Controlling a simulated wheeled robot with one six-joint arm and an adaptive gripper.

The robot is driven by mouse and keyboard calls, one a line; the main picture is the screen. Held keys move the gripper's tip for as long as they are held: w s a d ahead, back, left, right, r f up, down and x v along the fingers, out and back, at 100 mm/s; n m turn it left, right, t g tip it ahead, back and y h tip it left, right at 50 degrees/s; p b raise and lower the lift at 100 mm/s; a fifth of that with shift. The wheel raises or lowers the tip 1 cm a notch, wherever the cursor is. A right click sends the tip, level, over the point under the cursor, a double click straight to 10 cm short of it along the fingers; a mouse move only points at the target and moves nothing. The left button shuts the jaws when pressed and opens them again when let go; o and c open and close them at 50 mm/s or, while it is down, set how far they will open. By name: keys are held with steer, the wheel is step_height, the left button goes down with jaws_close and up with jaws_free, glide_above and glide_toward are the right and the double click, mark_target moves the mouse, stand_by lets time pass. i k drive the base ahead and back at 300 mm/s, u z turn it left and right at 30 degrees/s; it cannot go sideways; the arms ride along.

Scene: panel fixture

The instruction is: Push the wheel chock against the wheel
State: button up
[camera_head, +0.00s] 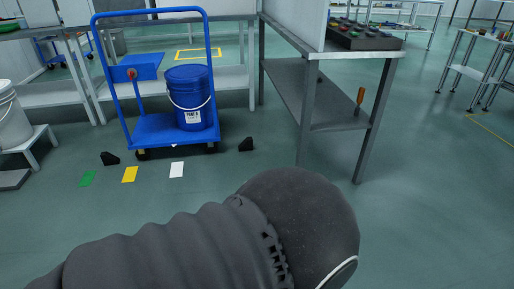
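A blue platform cart (150,128) with a tall push handle stands on the floor at the left. Its small dark front wheels show under the deck, a left wheel (142,154) and a right wheel (212,147). One black wedge-shaped chock (110,158) lies on the floor left of the left wheel, with a gap between. Another black chock (246,144) lies right of the right wheel, also apart from it. My dark arm fills the lower middle of the view. My gripper is not visible.
A blue bucket (190,100) stands on the cart deck. Green (88,179), yellow (130,174) and white (177,169) floor marks lie in front. A metal workbench (335,95) stands to the right, its legs near the right chock. A white bucket (10,120) sits far left.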

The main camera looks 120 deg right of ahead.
mark_target(246, 145)
steer(key=z, duration=4.2)
steer(key=i, duration=2.8)
steer(key=z, duration=0.2)
